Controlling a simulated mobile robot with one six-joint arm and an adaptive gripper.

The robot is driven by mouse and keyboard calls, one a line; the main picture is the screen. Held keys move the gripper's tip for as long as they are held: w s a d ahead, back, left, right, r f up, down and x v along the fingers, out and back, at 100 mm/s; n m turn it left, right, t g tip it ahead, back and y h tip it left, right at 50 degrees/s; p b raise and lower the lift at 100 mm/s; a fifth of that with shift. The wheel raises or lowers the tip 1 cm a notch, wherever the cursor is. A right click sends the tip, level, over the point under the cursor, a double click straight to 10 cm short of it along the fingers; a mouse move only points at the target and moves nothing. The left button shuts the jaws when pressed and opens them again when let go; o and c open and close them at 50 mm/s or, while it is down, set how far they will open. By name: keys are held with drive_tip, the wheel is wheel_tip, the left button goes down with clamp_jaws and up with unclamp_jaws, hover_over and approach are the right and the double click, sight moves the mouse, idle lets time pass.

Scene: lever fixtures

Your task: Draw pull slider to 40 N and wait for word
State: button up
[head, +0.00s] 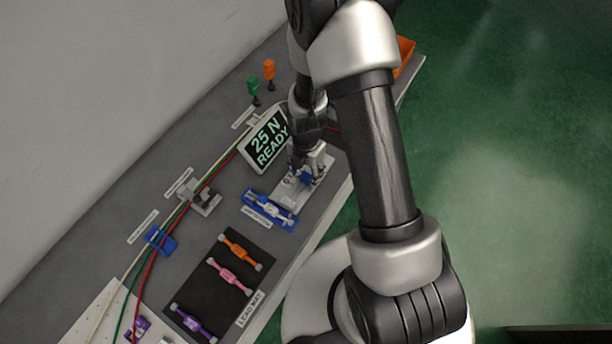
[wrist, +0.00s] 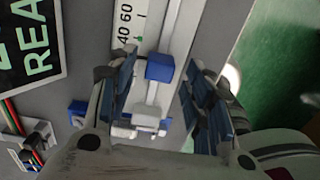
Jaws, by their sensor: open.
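The pull slider is a pale rail fixture (head: 292,195) on the bench, with a blue block (wrist: 160,67) as its handle. In the wrist view, a white scale (wrist: 127,25) beside the rail shows the marks 40 and 60 and a small green mark. My gripper (wrist: 162,80) is open, with one finger on each side of the blue block and visible gaps between. In the head view, my gripper (head: 304,168) is over the fixture and partly hides it. A tilted display (head: 266,142) reads "25 N READY".
A blue cradle (head: 270,209) holding a light-coloured piece lies next to the slider. Orange, pink and purple leads lie on a black lead mat (head: 222,272). Green (head: 253,85) and orange (head: 269,70) upright pieces stand at the back. Cables run along the bench.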

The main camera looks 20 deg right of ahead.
drive_tip(key=shift+f, duration=1.2)
drive_tip(key=shift+c, duration=0.4)
